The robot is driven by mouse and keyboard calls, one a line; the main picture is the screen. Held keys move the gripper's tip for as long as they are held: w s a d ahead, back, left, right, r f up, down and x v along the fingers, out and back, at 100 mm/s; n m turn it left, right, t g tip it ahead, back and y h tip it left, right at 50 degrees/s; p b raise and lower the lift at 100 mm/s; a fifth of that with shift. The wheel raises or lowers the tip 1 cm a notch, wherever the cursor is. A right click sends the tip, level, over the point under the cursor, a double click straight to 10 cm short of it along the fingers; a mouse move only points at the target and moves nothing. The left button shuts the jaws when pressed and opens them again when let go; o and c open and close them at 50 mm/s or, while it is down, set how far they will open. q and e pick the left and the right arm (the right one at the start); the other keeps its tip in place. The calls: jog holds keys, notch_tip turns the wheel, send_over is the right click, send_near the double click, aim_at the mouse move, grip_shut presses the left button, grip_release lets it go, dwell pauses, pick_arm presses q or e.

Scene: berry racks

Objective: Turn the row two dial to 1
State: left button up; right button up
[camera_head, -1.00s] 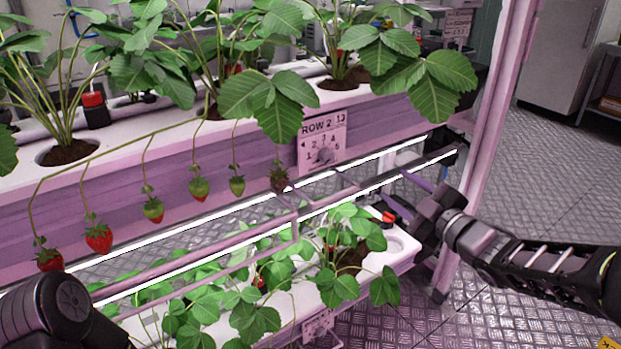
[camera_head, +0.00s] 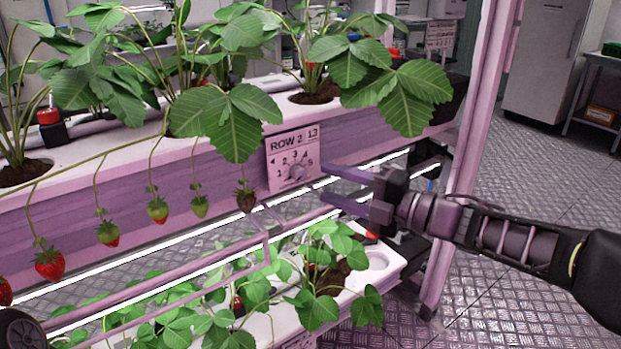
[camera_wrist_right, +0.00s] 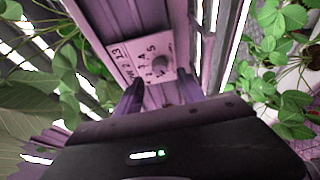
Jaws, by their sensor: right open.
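The row two dial (camera_head: 297,172) is a small grey round knob on a pale panel (camera_head: 284,149) marked ROW 2 and 13, with numbers in an arc around the knob. The panel is on the front of the upper purple gutter. Which number the dial points to is too small to tell. My right gripper (camera_head: 325,184) is open and empty, just right of the panel, with its fingers one above the other and apart from the knob. In the right wrist view the dial (camera_wrist_right: 160,65) lies ahead of the open fingers (camera_wrist_right: 160,93). My left gripper is out of view.
A dark strawberry (camera_head: 246,199) hangs just left of the panel, with several redder ones further left. Large leaves (camera_head: 240,115) hang close above it. Bright light tubes run below. A pink post (camera_head: 465,150) stands right of the rack, behind my right arm.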

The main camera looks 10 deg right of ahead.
aim_at(303, 175)
jog(key=x, duration=0.5)
jog(key=shift+w+a+b, duration=0.15)
jog(key=shift+b, duration=0.15)
grip_shut()
